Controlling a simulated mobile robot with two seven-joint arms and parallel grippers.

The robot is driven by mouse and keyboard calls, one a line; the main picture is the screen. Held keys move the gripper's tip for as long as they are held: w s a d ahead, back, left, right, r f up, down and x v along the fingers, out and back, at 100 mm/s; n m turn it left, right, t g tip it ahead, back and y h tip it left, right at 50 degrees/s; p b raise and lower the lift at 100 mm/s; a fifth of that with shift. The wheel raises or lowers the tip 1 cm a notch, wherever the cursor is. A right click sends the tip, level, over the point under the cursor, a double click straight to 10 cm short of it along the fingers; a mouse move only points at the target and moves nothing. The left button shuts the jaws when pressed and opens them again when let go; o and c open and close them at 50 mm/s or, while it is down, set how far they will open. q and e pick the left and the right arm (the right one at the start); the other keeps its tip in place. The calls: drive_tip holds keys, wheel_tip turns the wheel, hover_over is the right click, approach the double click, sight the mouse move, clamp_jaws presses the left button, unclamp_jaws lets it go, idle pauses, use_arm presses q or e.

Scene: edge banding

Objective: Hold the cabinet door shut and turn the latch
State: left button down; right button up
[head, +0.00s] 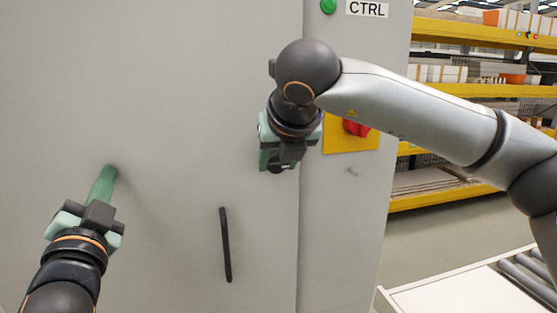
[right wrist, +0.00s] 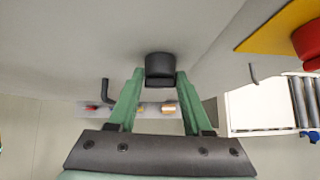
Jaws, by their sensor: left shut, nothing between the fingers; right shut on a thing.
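The grey cabinet door (head: 170,120) fills the left of the head view and looks flush with the frame at its right seam. My left gripper (head: 110,170) is shut and empty, its green fingertips against or very near the door's left part. In the right wrist view, my right gripper (right wrist: 160,78) is shut on a short black latch knob (right wrist: 160,62), with one green finger on each side. In the head view the right wrist hides the latch.
A black door handle (head: 226,245) is below my right gripper; it also shows in the right wrist view (right wrist: 106,93). Right of the seam are a red switch (head: 354,128) on a yellow plate (head: 342,145) and a green button (head: 328,6). A roller conveyor (head: 527,278) stands lower right.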

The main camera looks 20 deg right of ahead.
clamp_jaws()
drive_tip(key=shift+a, duration=0.1)
drive_tip(key=n+h, duration=0.1)
drive_tip(key=h, duration=0.1)
drive_tip(key=shift+a+n+h, duration=0.15)
drive_tip(key=shift+n+h, duration=0.15)
drive_tip(key=shift+h, duration=0.1)
drive_tip(key=n+h, duration=0.2)
drive_tip(key=h, duration=0.1)
drive_tip(key=shift+a+f+t, duration=0.15)
drive_tip(key=shift+t, duration=0.25)
drive_tip(key=n+h, duration=0.1)
drive_tip(key=h, duration=0.1)
drive_tip(key=n+t+h, duration=0.1)
drive_tip(key=h, duration=0.1)
drive_tip(key=shift+a+f+n, duration=0.1)
drive_tip(key=shift+f+n, duration=0.1)
drive_tip(key=shift+n, duration=0.1)
drive_tip(key=shift+f+n+t+h, duration=0.1)
drive_tip(key=shift+n+t+h, duration=1.1)
drive_tip(key=shift+n+h, duration=0.2)
